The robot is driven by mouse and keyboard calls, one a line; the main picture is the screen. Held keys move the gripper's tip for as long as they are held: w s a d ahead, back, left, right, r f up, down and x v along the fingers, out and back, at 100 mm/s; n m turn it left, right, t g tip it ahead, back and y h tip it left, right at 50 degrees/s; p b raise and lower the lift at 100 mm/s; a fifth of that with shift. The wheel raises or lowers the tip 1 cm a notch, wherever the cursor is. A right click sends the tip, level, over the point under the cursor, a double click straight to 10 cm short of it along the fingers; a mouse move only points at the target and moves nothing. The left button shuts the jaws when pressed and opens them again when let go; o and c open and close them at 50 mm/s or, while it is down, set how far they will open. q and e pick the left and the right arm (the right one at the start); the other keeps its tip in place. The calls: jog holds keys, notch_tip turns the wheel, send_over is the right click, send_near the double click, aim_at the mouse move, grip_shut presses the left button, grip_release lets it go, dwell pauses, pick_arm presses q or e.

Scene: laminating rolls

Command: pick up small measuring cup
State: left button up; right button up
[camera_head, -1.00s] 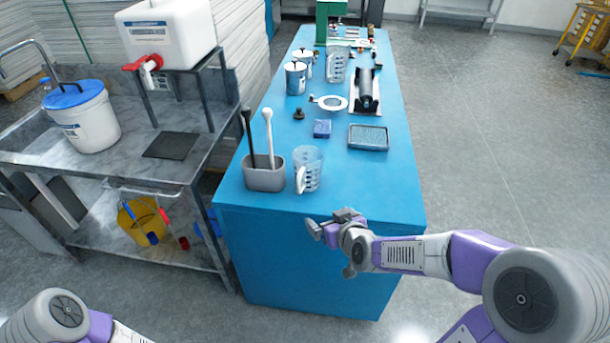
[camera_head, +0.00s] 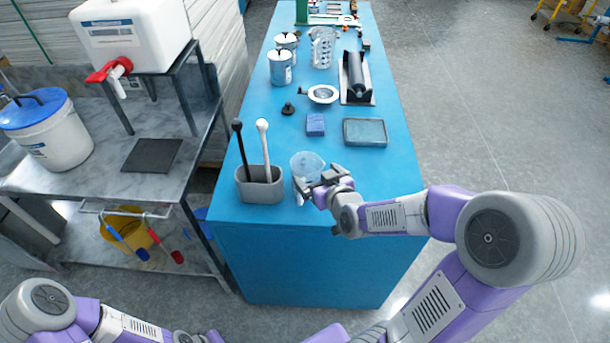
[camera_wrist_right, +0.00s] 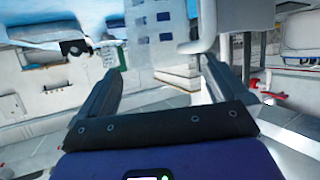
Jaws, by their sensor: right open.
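A clear measuring cup (camera_head: 306,164) with a pale handle stands near the front edge of the blue table (camera_head: 376,195). My right gripper (camera_head: 314,186) is open at its near side and hides its lower part. In the right wrist view, the cup (camera_wrist_right: 165,22) with its blue marks shows beyond and between the open fingers (camera_wrist_right: 158,68), its handle near the right finger. I cannot tell whether they touch. Another clear measuring cup (camera_head: 323,48) stands farther back. My left arm shows at the lower left, but its gripper is out of view.
A grey holder (camera_head: 260,188) with a black and a white tool stands just left of the near cup. A blue block (camera_head: 316,125), a grey tray (camera_head: 366,132) and a black roller (camera_head: 356,78) lie behind. Metal tins (camera_head: 281,67) stand at the left edge.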

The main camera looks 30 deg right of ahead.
aim_at(300, 160)
jog(key=shift+w+a+f+p, duration=0.1)
jog(key=shift+w+f+p, duration=0.05)
jog(key=shift+w+p, duration=0.2)
jog(key=x, duration=0.5)
jog(key=shift+w+b, duration=0.15)
jog(key=shift+b, duration=0.25)
jog(key=shift+r, duration=0.2)
jog(key=c, duration=1.1)
